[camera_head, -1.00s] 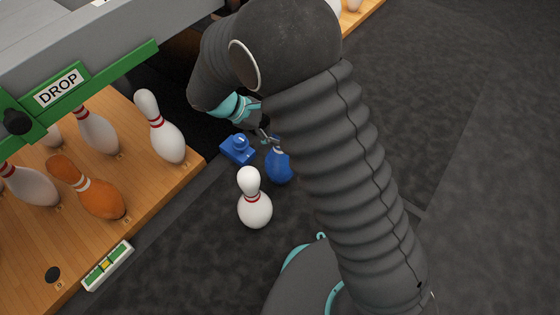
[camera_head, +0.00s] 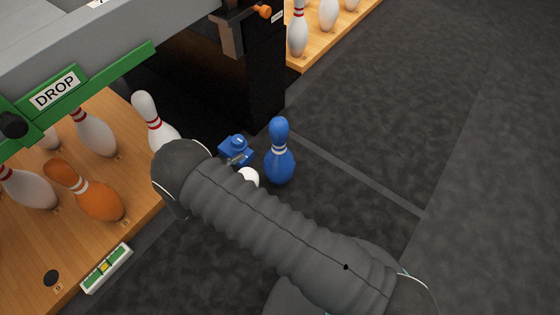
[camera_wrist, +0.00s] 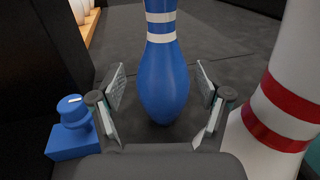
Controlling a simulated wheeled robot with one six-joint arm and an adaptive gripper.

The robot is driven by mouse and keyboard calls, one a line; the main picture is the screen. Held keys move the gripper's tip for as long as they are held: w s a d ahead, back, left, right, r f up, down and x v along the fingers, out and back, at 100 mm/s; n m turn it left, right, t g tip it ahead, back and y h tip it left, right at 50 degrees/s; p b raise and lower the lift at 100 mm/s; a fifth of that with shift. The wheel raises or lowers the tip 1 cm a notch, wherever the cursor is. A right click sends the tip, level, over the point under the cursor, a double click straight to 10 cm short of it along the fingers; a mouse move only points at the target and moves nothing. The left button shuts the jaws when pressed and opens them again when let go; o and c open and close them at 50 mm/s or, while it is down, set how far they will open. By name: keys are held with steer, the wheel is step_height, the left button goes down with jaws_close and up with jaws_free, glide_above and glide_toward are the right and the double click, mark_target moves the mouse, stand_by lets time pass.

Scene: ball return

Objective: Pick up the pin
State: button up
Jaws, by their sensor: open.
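A blue pin (camera_head: 280,160) with white neck bands stands upright on the dark floor. In the wrist view the blue pin (camera_wrist: 165,75) is straight ahead, framed between the fingers of my gripper (camera_wrist: 160,92). The gripper is open with a gap on each side of the pin. A white pin with red bands (camera_wrist: 280,115) stands close at the right of the wrist view, beside the right finger. In the head view only the top of this white pin (camera_head: 249,177) shows; my arm hides the rest and most of my gripper.
A blue block with a round knob (camera_head: 236,148) sits on the floor left of the blue pin. A wooden deck (camera_head: 140,210) with white pins and an orange pin (camera_head: 92,195) lies at left, under a green DROP sign (camera_head: 56,88). Floor at right is clear.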

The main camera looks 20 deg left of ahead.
mark_target(274, 148)
steer(key=x, duration=0.8)
steer(key=shift+d, duration=0.1)
steer(key=x, duration=0.2)
steer(key=r+x, duration=0.1)
steer(key=x, duration=0.1)
steer(key=shift+d+p, duration=0.15)
steer(key=shift+p, duration=0.2)
steer(key=shift+w+d, duration=0.3)
steer(key=shift+w, duration=0.1)
steer(key=shift+c, duration=0.2)
jaws_close()
steer(key=shift+r, duration=0.1)
